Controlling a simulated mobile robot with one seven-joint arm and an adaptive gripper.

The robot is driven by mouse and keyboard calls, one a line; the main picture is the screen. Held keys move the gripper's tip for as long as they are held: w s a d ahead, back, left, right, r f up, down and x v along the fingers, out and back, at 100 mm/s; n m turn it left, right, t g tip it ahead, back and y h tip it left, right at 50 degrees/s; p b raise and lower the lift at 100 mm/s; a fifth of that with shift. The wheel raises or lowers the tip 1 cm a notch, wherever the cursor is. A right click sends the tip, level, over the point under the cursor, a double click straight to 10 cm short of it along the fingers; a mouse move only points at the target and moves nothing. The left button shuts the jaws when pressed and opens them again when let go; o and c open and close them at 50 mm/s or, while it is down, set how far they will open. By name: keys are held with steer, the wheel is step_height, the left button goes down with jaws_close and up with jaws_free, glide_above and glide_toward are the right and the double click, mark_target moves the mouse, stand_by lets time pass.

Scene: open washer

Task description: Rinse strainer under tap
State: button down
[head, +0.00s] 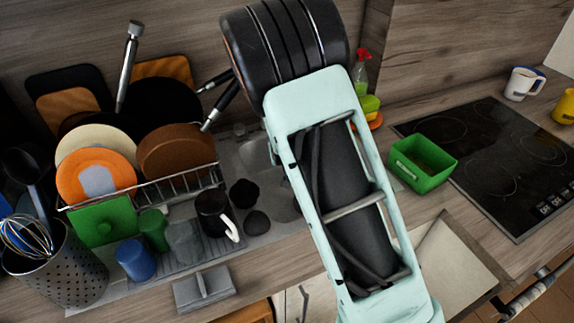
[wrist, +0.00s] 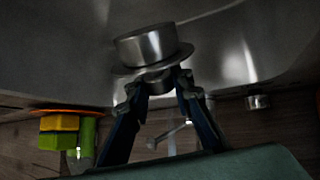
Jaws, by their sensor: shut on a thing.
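In the wrist view my gripper (wrist: 158,84) is shut on a round metal strainer (wrist: 147,46) with a wide flange. The fingers pinch its near side, and its cup side faces away from the fingers. A grey metal surface, apparently the sink (wrist: 240,55), lies behind it. A thin metal piece (wrist: 170,134) shows between the fingers; I cannot tell whether it is the tap. No water shows. In the head view my arm covers most of the sink (head: 238,153), and the gripper, strainer and tap are hidden.
A dish rack (head: 185,186) with plates, and several cups and a black mug (head: 212,212), stand left of the sink. A sponge (head: 369,103) and a red-topped spray bottle (head: 362,72) are behind my arm. A green box (head: 422,180) and a hob (head: 490,150) are right.

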steer(key=shift+a, duration=0.15)
steer(key=a+p, duration=0.1)
steer(key=a, duration=0.1)
steer(key=shift+a, duration=0.35)
stand_by(0.3)
steer(key=shift+w+d, duration=0.1)
steer(key=shift+w, duration=0.05)
steer(key=shift+w+d+b, duration=0.6)
steer(key=shift+w+d, duration=0.05)
steer(key=shift+s, duration=0.2)
stand_by(0.5)
steer(key=shift+s, duration=1.35)
steer(key=shift+w, duration=0.25)
